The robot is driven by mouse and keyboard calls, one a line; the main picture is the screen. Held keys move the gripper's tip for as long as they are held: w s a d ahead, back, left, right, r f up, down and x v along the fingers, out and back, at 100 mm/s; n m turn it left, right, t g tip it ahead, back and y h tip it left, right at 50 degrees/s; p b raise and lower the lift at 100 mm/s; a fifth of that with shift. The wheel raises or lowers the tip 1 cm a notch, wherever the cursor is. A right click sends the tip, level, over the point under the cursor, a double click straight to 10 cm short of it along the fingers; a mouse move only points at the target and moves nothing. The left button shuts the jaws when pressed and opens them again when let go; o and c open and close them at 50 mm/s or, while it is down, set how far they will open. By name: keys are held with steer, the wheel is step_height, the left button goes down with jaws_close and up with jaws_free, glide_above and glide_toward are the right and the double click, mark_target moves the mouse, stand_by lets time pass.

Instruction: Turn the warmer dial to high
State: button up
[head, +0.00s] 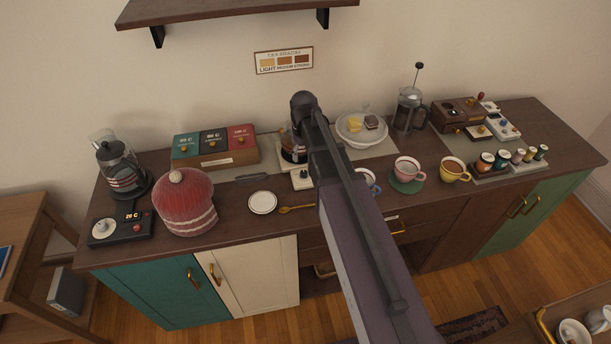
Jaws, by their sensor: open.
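A small pale unit with a dark knob (303,174) stands at the middle of the counter in the head view, just left of my arm. It looks like the warmer's dial, but its setting is too small to read. Behind it a glass pot (289,142) sits on a pale base (291,157), which appears to be the warmer. My arm hides the right side of both. My gripper does not show; only my arm's links cross the middle of the view.
An electric kettle (118,163) stands at the left, behind a black control box (120,228) with a white dial and a 20 C display. A red tea cosy (184,203), small plate (263,202) and gold spoon (297,209) lie left of my arm. Cups (408,170) stand right.

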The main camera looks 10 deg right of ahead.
mark_target(305, 172)
steer(key=shift+f+b, duration=3.95)
steer(key=shift+f, duration=0.25)
jaws_close()
steer(key=shift+d, duration=0.2)
steer(key=shift+a, duration=0.1)
